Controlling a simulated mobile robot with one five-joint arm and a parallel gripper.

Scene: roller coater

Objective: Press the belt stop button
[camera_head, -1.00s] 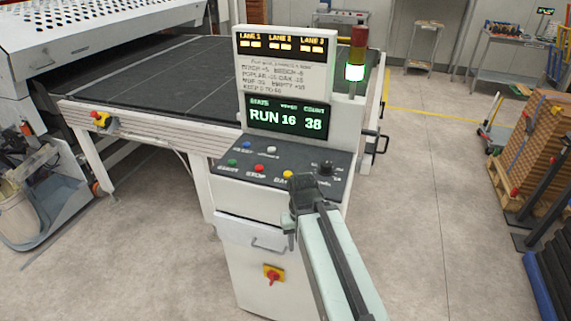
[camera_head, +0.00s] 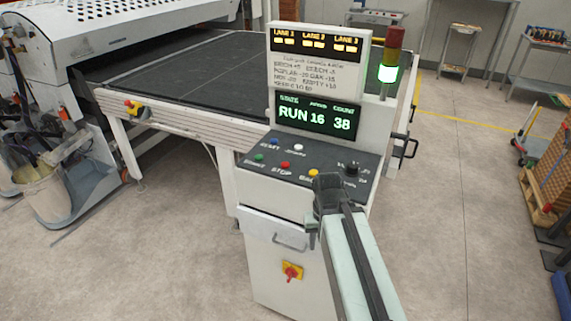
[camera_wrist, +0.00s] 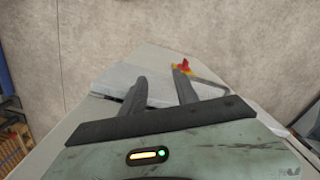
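The control console (camera_head: 282,226) stands in the middle of the head view, with a dark sloped button panel. The red button labelled STOP (camera_head: 285,165) sits on the panel's front row, between the green START button (camera_head: 259,157) and a yellow button (camera_head: 314,173). My gripper (camera_head: 327,180) is at the panel's front edge, right of the STOP button and close to the yellow one. In the wrist view my gripper (camera_wrist: 160,78) has two fingers apart with nothing between them. The buttons do not show in the wrist view.
The display (camera_head: 318,117) reads RUN 16 38 and the stack light (camera_head: 388,74) glows green. A black knob (camera_head: 352,169) is on the panel's right. A red-yellow switch (camera_head: 292,271) is on the console front. The conveyor belt (camera_head: 190,85) lies behind.

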